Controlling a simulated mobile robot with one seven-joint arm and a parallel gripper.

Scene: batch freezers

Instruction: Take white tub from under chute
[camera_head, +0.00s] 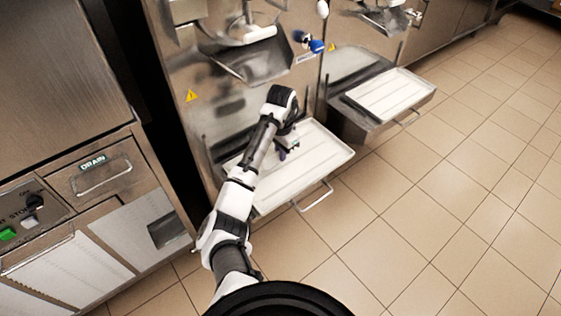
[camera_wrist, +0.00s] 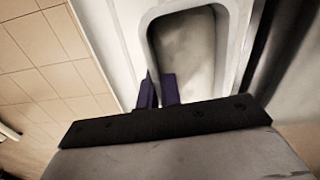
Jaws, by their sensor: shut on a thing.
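The white tub (camera_wrist: 236,32) shows in the wrist view as a pale rounded rim around a greyish inside. The purple fingers of my gripper (camera_wrist: 158,92) are close together at its near left rim and shut on it. The near end of the tub is hidden behind my gripper's body. In the head view my gripper (camera_head: 283,150) points down over the white ridged tray (camera_head: 325,152) below the left steel chute (camera_head: 258,62). I cannot make out the tub there; my arm covers part of the tray.
A second white tray (camera_head: 390,95) sits on the machine to the right. A wire handle (camera_head: 314,197) juts from the near tray's front. A cabinet with a drain drawer (camera_head: 100,175) stands at the left. Open tiled floor (camera_head: 450,200) lies at the right.

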